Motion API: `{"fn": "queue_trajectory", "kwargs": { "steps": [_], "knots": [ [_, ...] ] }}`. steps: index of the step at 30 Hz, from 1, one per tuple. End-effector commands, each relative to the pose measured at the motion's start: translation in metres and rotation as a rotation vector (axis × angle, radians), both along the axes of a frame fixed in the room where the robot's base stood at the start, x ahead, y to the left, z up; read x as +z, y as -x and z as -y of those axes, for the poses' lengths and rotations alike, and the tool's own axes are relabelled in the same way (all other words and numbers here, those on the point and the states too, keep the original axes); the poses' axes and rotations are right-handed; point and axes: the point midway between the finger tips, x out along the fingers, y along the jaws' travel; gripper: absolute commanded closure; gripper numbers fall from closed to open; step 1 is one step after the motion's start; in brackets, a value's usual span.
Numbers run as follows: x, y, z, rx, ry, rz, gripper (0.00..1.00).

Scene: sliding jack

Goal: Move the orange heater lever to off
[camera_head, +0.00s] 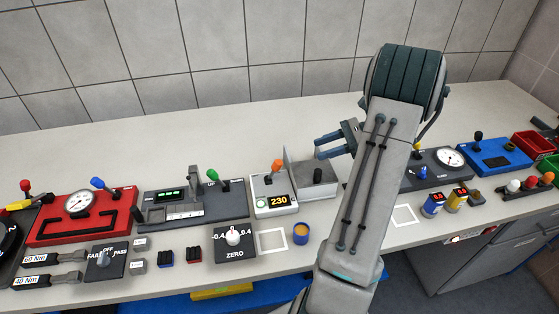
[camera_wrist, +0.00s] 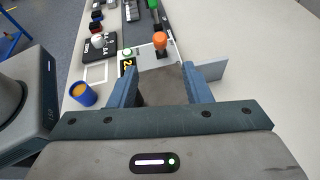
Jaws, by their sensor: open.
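The orange heater lever (camera_head: 277,165) stands on a small white and grey heater box (camera_head: 286,190) with a lit display reading 230 and a green-lit button. The lever also shows in the wrist view (camera_wrist: 160,40), just beyond my fingertips. My gripper (camera_head: 318,147) is open and empty, to the right of the lever and above the grey block behind it, apart from the lever. In the wrist view my two blue fingers (camera_wrist: 160,80) stand either side of the grey block. The lever's off marking is too small to read.
A grey upright plate (camera_head: 300,168) with a dark block stands right of the heater box. An orange-filled blue cup (camera_head: 301,233) and a white square outline (camera_head: 272,240) lie in front. A green-levered panel (camera_head: 195,205) stands left. The bench behind is clear.

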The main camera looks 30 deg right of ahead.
Motion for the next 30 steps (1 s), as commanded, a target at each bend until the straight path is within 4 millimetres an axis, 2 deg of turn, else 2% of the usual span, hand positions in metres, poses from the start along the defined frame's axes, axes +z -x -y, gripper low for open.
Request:
{"fn": "queue_trajectory", "kwargs": {
  "steps": [5,18,24,30],
  "knots": [
    [-0.006,-0.008,-0.017,-0.001,-0.006,-0.002,0.56],
    [-0.04,-0.04,-0.093,0.002,-0.004,-0.003,0.56],
    [-0.049,-0.048,-0.111,0.0,-0.002,0.0,0.56],
    [-0.052,-0.05,-0.116,-0.001,-0.001,0.0,0.56]
  ]
}}
